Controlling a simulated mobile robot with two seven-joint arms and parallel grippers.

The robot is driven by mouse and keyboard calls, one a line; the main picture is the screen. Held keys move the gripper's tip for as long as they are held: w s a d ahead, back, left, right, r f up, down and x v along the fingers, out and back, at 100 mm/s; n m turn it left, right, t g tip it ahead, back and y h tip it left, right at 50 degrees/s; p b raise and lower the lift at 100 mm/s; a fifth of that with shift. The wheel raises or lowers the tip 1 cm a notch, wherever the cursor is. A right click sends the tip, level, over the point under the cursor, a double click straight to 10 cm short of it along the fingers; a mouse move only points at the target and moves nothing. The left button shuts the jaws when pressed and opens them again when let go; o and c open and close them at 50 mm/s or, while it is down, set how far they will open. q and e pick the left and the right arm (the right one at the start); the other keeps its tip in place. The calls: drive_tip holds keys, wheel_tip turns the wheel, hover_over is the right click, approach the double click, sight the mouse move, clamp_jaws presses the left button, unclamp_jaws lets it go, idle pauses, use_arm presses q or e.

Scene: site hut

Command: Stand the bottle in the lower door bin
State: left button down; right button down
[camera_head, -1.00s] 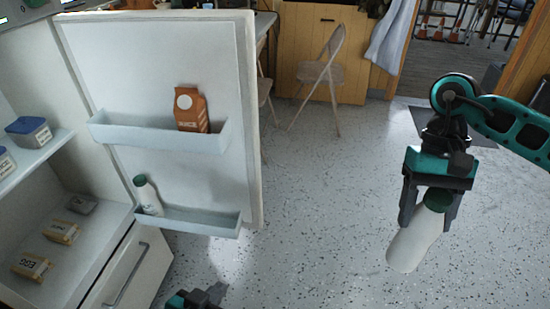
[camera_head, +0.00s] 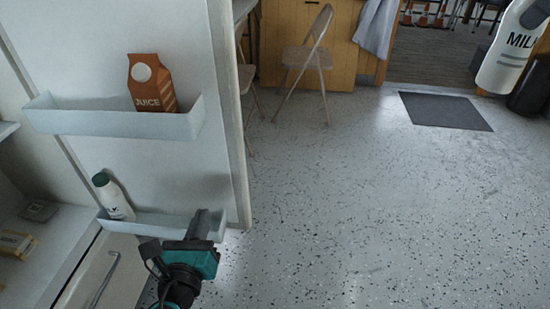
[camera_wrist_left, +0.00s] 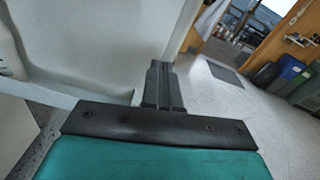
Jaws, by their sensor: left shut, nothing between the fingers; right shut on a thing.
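A white bottle labelled MILK (camera_head: 512,48) is in the air at the top right of the head view, tilted and cut off by the edge. My right gripper is out of view. The lower door bin (camera_head: 152,222) is on the open fridge door. A second white bottle with a green cap (camera_head: 115,200) leans in its left end. My left gripper (camera_head: 201,222) is shut and empty, by the right end of the lower bin. Its closed fingers show in the left wrist view (camera_wrist_left: 162,82); whether they touch the bin is unclear.
The upper door bin (camera_head: 110,122) holds an orange juice carton (camera_head: 150,88). Fridge shelves lie at the left. A folding chair (camera_head: 309,62) and a dark mat (camera_head: 445,111) are farther back. The speckled floor (camera_head: 370,200) right of the door is clear.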

use_arm(q)
drive_tip(key=m, duration=0.2)
use_arm(e)
drive_tip(key=shift+d+r+m+t, duration=0.3)
drive_tip(key=shift+d+r+m, duration=0.2)
drive_tip(key=shift+r+m, duration=0.2)
drive_tip(key=shift+r, duration=0.1)
use_arm(q)
approach(223, 161)
drive_tip(key=w, duration=0.6)
drive_tip(key=shift+w+a+f, duration=0.1)
drive_tip(key=shift+w+f, duration=0.05)
drive_tip(key=shift+w, duration=0.25)
use_arm(e)
drive_tip(key=shift+r, duration=0.15)
